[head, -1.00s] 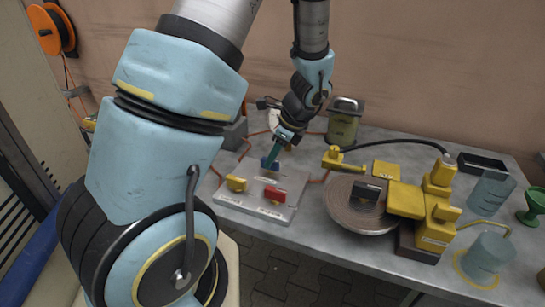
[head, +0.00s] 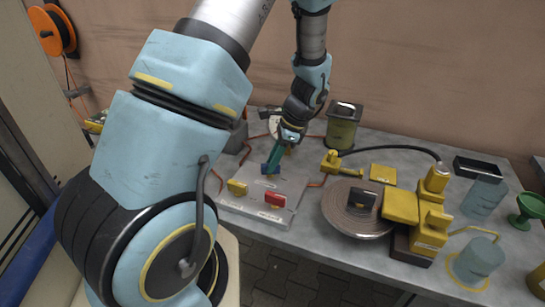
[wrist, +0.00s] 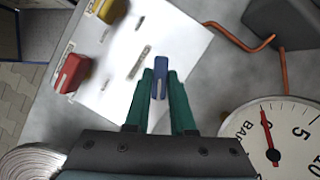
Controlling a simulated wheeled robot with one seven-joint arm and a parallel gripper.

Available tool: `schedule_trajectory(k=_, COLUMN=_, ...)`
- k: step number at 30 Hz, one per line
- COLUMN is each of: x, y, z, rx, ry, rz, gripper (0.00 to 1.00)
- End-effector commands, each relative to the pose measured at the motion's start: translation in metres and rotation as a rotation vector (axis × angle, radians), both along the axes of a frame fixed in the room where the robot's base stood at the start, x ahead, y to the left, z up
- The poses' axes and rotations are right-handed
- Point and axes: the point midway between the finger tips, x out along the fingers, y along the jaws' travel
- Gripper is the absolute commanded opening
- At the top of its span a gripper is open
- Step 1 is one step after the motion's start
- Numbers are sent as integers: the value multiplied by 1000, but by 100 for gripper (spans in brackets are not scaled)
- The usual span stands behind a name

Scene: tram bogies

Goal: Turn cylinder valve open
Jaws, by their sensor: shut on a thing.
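A pale plate (head: 285,213) on the bench carries a blue handle (head: 270,169), a yellow handle (head: 237,187) and a red handle (head: 275,201). The labels are too small to read, so I cannot tell which one is the cylinder valve. My gripper (head: 272,163) comes down from above with its green fingers on the blue handle. In the wrist view, the blue handle (wrist: 159,77) stands between the two fingertips, which close on its sides. The red handle (wrist: 70,73) and the yellow handle (wrist: 108,10) lie to the left, clear of the fingers.
A round gauge marked BAR (wrist: 275,145) lies close to the right of my gripper in the wrist view. Orange tubing (wrist: 240,38) runs near the plate. A coiled disc (head: 355,222), yellow equipment (head: 402,207) and an olive canister (head: 342,128) stand to the right.

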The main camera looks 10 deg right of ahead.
Motion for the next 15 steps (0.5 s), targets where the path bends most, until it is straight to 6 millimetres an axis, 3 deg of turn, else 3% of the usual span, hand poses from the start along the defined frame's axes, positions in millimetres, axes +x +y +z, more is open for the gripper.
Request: schedule_trajectory(k=15, x=4, y=0, z=1, rx=-2, ry=0, rz=491, gripper=0)
